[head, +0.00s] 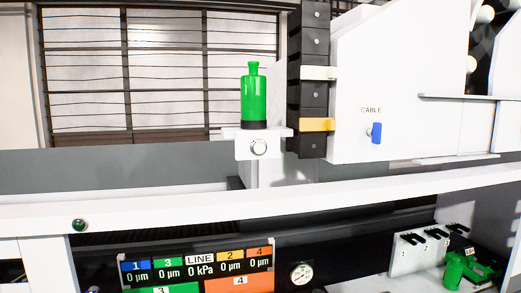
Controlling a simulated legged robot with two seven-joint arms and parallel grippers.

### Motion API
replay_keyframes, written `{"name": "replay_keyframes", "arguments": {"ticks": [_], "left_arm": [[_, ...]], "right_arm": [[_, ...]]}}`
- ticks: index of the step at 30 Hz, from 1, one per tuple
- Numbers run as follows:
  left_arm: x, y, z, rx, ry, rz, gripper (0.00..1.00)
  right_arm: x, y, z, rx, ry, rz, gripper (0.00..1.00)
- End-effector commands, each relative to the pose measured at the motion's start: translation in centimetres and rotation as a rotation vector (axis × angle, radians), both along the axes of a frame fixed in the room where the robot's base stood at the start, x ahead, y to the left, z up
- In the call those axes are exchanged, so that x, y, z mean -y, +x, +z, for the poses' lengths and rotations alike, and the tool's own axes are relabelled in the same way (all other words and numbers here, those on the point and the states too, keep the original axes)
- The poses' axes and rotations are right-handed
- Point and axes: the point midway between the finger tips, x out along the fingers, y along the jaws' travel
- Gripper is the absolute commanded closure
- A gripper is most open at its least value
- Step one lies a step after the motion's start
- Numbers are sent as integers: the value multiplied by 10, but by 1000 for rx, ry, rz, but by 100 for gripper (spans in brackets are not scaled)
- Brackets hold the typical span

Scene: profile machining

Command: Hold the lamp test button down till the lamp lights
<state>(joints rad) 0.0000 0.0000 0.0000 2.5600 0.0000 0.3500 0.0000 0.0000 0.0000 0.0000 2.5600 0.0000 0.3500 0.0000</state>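A green bottle-shaped lamp (254,97) with a dark base stands upright on a white bracket (244,148) near the middle of the head view. A round silver button (259,148) sits on the front of this bracket, just below the lamp. The lamp is an even bright green; I cannot tell whether it is lit. A small dark green round part (79,225) sits on the white rail at the lower left. Neither of my grippers shows, and nothing touches the silver button.
A black column (309,85) with a yellow band stands right of the lamp. A white panel marked CABLE (371,92) carries a blue knob (376,132). A white rail (330,198) crosses below. Under it are a display (198,270), a gauge (301,273) and a green object (454,271).

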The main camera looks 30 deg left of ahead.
Motion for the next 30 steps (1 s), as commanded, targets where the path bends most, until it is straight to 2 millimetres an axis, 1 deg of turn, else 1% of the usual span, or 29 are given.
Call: {"name": "replay_keyframes", "arguments": {"ticks": [1, 2, 14, 30], "left_arm": [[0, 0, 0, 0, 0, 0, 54], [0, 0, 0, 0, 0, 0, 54], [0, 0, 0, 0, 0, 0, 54], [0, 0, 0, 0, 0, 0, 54]], "right_arm": [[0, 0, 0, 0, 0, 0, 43], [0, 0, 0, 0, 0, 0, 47], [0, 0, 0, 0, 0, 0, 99], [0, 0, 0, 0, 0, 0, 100]]}}
